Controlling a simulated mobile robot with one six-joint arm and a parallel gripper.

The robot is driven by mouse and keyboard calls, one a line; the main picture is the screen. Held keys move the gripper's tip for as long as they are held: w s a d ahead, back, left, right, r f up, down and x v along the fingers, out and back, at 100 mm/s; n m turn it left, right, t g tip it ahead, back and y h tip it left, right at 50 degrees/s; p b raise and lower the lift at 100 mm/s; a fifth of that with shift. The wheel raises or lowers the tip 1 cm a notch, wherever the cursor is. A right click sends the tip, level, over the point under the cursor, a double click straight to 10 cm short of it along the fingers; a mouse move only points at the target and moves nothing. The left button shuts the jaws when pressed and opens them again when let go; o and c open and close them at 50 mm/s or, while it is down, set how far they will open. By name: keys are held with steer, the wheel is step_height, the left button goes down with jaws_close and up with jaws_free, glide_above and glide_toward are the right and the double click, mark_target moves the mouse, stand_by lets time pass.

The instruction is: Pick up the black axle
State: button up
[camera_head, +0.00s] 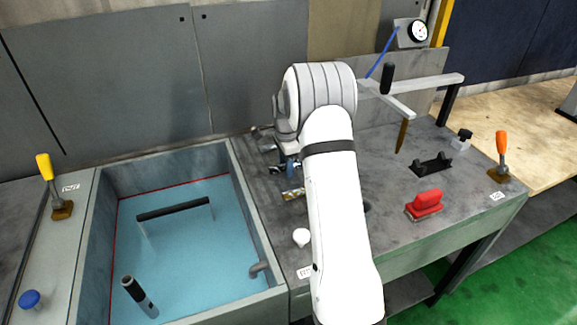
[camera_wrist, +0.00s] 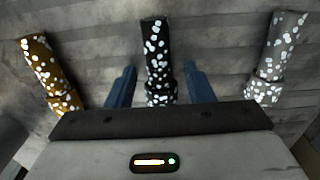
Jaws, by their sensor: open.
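The black axle (camera_wrist: 157,50), dark with white spots, lies on the grey worktop in the middle of the wrist view. My gripper (camera_wrist: 159,68) is open, with one blue finger on each side of the axle's near part. Gaps show between the fingers and the axle, and it is not gripped. The axle's near end is hidden by the gripper body. In the head view my gripper (camera_head: 287,165) is low over the worktop left of my arm, and I cannot make out the black axle for certain there.
A gold-brown spotted axle (camera_wrist: 48,70) lies left of the black one, and a grey spotted axle (camera_wrist: 278,55) lies right. In the head view, a blue-floored basin (camera_head: 185,245) is left; a red-handled brush (camera_head: 425,203) and an orange lever (camera_head: 502,150) are right.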

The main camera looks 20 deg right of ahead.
steer(key=shift+c, duration=0.5)
jaws_close()
steer(key=shift+w+r, duration=0.1)
